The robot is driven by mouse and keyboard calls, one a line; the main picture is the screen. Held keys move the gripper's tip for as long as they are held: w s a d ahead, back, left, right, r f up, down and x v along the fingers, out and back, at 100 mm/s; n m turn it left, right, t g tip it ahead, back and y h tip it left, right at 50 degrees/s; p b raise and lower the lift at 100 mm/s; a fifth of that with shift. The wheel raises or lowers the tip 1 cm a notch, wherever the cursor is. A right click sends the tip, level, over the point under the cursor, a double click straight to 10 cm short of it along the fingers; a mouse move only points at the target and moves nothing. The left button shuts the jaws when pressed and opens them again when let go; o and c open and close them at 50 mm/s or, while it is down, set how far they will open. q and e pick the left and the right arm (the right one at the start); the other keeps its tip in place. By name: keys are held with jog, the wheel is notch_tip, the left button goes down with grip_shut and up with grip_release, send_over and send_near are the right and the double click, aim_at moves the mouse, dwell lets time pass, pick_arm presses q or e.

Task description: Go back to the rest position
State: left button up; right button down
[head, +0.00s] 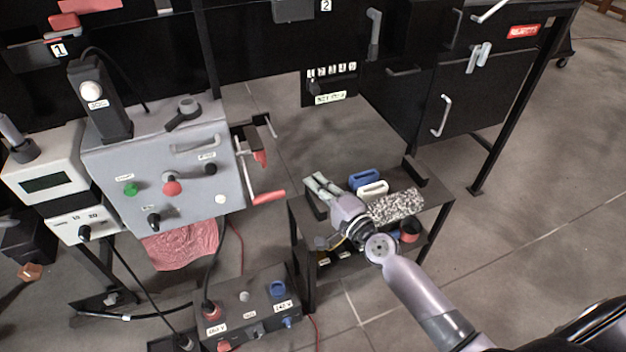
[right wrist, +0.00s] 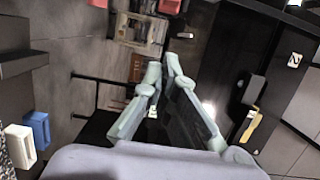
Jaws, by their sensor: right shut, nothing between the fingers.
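My right gripper (head: 318,183) reaches in from the lower right in the head view and hangs over the small black cart (head: 436,200). Its grey-green fingers are together and empty. The closed fingertips also show in the middle of the right wrist view (right wrist: 163,66). My left gripper is not in view. My right wrist and forearm hide part of the cart's top and lower shelf.
A blue block (head: 364,178), a white block (head: 373,188) and a speckled block (head: 396,206) are close beside my right gripper. The grey control box (head: 195,140) with a red-handled lever stands left. Black cabinets (head: 480,100) stand behind. Floor at right is clear.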

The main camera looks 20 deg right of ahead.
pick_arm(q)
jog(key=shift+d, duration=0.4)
pick_arm(e)
jog(key=shift+d, duration=0.1)
jog(key=shift+f, duration=0.1)
